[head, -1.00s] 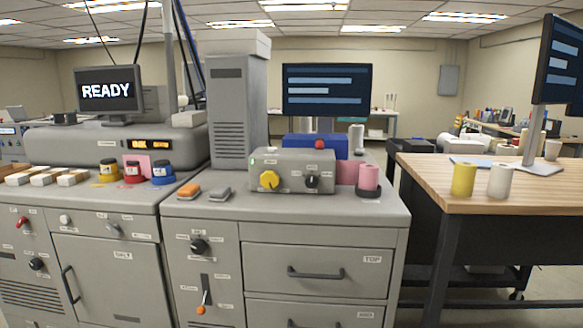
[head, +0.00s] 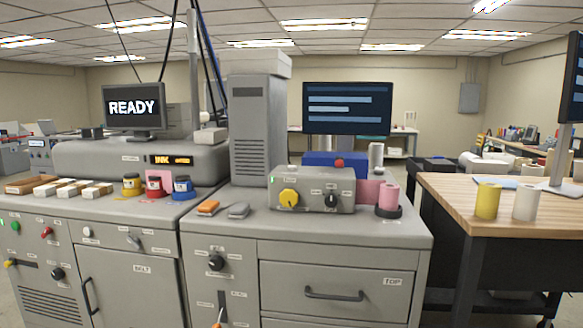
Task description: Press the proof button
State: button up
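No label I can read says "proof", so I cannot tell which control is the proof button. The grey control box (head: 318,202) carries a yellow knob (head: 288,198) and a black knob (head: 331,200). A green button (head: 15,227) and a red-handled control (head: 47,232) sit on the left cabinet front. My gripper is not in view.
The grey counter (head: 300,229) has bare room at its front. Ink jars (head: 156,187) stand on the left machine, below a READY screen (head: 133,107). The wooden table (head: 455,196) holds yellow and white rolls.

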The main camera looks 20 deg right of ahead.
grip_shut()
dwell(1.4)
